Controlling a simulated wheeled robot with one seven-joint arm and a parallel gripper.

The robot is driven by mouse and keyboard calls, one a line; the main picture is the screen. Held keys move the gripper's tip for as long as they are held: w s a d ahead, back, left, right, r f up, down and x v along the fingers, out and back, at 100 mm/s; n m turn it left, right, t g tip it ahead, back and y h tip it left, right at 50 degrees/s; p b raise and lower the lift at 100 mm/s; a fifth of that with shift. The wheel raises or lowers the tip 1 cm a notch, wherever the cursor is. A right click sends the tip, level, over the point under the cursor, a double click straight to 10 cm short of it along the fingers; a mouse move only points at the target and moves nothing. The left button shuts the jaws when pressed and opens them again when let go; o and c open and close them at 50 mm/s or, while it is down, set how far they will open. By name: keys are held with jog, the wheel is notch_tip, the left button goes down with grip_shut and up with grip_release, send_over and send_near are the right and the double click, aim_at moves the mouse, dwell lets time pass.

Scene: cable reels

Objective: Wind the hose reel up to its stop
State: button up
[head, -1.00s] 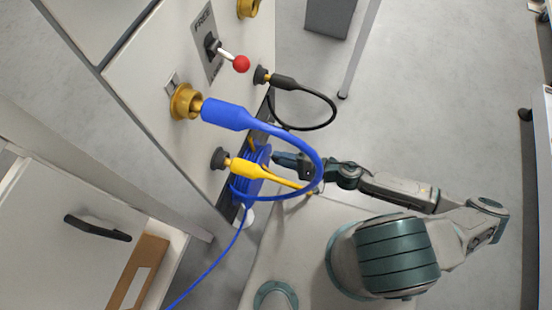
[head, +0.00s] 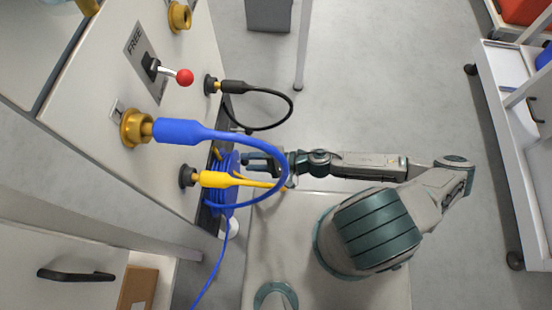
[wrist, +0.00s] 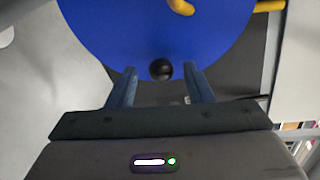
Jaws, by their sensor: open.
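The blue hose reel (head: 222,188) sits low at the panel's side, partly hidden by the yellow and blue cables. In the wrist view its flat blue face (wrist: 155,30) fills the top, with a black knob (wrist: 160,69) near its lower edge. My gripper (wrist: 160,72) is open, one finger on each side of the knob, with gaps showing. In the head view my gripper (head: 250,163) is at the reel, its fingertips partly hidden. A blue hose (head: 217,262) hangs down from the reel.
The panel carries a red-tipped lever (head: 184,77) beside a FREE label, a blue plug (head: 180,131) in a brass socket, a yellow plug (head: 213,179) and a black looped cable (head: 290,105). A white cart (head: 500,130) stands at right.

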jog(key=d+r+p, duration=0.2)
jog(key=d, duration=1.1)
jog(key=shift+s+d+r, duration=0.15)
jog(key=shift+d+r, duration=0.15)
jog(key=shift+r, duration=0.05)
